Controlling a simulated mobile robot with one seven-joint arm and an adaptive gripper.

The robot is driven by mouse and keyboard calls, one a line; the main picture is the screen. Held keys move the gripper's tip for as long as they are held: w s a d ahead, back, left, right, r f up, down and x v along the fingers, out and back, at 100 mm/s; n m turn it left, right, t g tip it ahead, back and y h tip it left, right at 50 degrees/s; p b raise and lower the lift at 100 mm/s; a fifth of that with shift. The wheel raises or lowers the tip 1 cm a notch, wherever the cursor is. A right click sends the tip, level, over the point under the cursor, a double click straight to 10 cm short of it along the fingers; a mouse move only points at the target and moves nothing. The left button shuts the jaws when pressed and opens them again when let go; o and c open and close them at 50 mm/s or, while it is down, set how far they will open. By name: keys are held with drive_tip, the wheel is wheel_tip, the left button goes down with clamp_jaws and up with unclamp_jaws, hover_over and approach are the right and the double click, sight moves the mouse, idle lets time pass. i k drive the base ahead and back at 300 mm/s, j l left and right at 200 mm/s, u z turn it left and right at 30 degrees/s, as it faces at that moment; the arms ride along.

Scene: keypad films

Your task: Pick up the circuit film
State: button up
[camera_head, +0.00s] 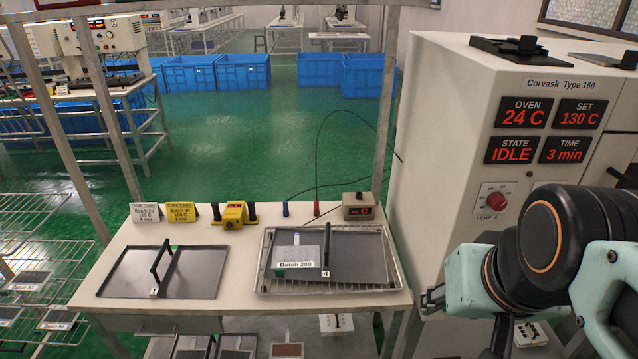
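A grey circuit film (308,254) with a white "Batch 200" label lies on the left part of a dark plate (362,262). The plate has an upright black handle and a tag "4". It rests on a wire rack (262,272) on the right half of the white bench. My gripper (430,301) is at the bench's right front corner, to the right of the film and apart from it. It is small and seen from the side, so its opening is unclear. I see nothing held in it.
A second dark plate (190,272) with a handle lies on the left of the bench (240,240). Batch cards, a yellow device (234,215) and a small meter box (358,207) stand at the back. The oven (450,130) reads 24 C, IDLE. Frame posts rise around the bench.

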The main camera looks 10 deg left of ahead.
sight(296, 257)
drive_tip(key=u, duration=2.5)
drive_tip(key=z, duration=1.65)
drive_tip(key=i+j+z, duration=0.45)
drive_tip(key=i+j, duration=0.3)
drive_tip(key=j, duration=0.15)
